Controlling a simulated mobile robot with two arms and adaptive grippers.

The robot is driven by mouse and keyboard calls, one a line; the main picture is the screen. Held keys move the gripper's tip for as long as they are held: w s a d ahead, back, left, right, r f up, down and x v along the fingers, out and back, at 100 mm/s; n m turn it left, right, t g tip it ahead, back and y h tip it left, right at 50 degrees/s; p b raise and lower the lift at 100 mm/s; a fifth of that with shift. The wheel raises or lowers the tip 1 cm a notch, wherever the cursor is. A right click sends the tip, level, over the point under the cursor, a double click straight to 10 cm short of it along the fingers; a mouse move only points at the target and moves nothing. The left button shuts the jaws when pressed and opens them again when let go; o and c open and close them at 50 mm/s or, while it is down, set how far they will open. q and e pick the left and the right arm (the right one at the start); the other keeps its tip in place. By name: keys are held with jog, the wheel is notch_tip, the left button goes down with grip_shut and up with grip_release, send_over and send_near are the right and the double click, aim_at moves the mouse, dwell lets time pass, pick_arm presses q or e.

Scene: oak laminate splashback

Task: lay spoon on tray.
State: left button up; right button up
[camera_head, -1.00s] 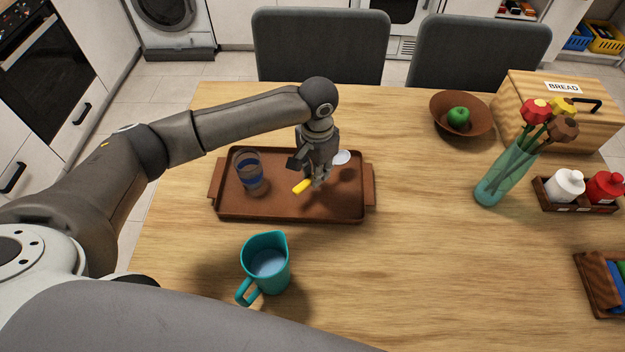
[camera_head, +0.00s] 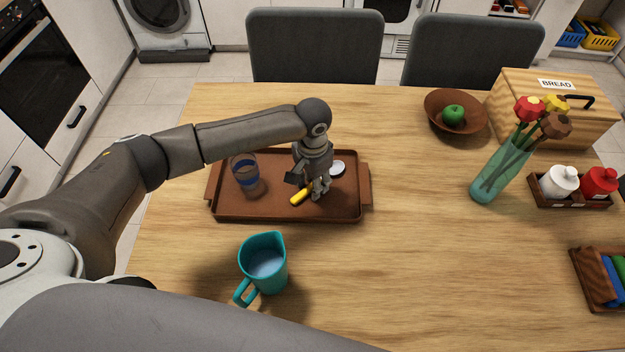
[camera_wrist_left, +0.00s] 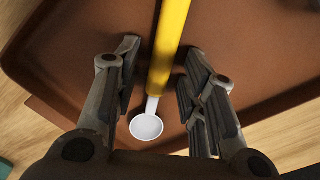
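The spoon has a yellow handle (camera_head: 300,198) and a pale round bowl (camera_head: 337,168). It appears to lie on the brown tray (camera_head: 250,208), right of the tray's middle. My left gripper (camera_head: 320,192) is just above it, pointing down, and hides the spoon's middle in the head view. In the left wrist view the spoon (camera_wrist_left: 146,127) lies between the two fingers (camera_wrist_left: 158,95), which stand apart with a gap on each side of it. My left gripper is open. My right gripper is not in view.
A glass with a blue band (camera_head: 247,176) stands on the tray's left part. A teal jug (camera_head: 264,268) stands in front of the tray. A bowl with a green apple (camera_head: 453,114), flower vase (camera_head: 500,172) and bread box (camera_head: 550,115) are to the right.

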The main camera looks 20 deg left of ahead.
pick_arm(q)
jog(key=shift+r, duration=0.1)
notch_tip(320, 180, up, 12)
jog(key=shift+b, duration=0.35)
dwell(0.7)
